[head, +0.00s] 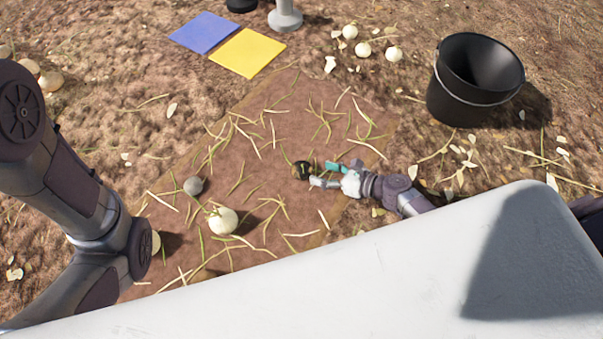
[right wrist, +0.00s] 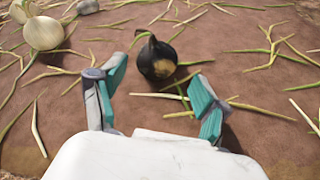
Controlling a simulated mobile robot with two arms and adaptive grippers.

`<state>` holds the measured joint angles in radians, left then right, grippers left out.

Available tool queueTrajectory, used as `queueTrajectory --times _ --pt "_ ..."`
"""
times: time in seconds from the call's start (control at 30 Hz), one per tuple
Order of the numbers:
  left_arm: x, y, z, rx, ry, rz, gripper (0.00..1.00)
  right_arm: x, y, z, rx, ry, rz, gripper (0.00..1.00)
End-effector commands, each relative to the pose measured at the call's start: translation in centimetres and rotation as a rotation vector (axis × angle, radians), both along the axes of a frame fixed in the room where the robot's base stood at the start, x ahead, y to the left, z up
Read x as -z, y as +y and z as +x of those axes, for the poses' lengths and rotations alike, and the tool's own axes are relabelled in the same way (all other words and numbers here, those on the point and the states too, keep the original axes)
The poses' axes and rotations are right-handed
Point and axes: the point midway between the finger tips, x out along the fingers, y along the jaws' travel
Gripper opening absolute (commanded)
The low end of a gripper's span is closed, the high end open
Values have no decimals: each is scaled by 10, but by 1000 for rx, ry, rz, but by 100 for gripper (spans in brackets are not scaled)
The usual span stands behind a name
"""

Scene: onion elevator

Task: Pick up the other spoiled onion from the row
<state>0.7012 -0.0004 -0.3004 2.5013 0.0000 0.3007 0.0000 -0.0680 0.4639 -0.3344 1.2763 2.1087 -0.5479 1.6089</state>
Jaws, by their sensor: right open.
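A dark, nearly black onion with a tan patch (head: 303,170) lies on the brown soil strip. In the right wrist view the dark onion (right wrist: 158,60) sits ahead of and between the teal fingertips. My right gripper (head: 326,174) is open and empty, low over the soil just to the right of the onion; it also shows in the right wrist view (right wrist: 159,80).
A black bucket (head: 460,95) stands at the upper right. Pale onions (head: 363,49) lie on the ground behind. Blue (head: 204,33) and yellow (head: 248,53) squares lie at the back. Loose stalks litter the strip. My white body part fills the lower right.

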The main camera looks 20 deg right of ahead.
Motion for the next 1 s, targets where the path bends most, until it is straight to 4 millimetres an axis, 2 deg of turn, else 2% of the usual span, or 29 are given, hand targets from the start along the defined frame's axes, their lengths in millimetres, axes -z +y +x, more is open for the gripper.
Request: queueTrajectory --times 0.03,0.23,0.43,0.6,0.83,0.87,1.0 --pt "6 0 0 0 1 0 100 5 4 5 -1 -2 0 74" --pt "14 0 0 0 1 0 100 10 13 13 -2 -2 -2 74" --pt "42 0 0 0 0 1 100 24 33 30 -3 -4 -4 74" --pt "48 0 0 -1 1 1 100 26 44 42 0 -1 -2 74" --pt "46 0 1 -1 2 1 100 25 45 43 0 1 -2 74" --pt "46 0 1 -1 2 1 100 25 45 43 -1 0 -3 73" --pt "47 0 1 -1 2 1 100 25 45 43 -1 0 -3 49"
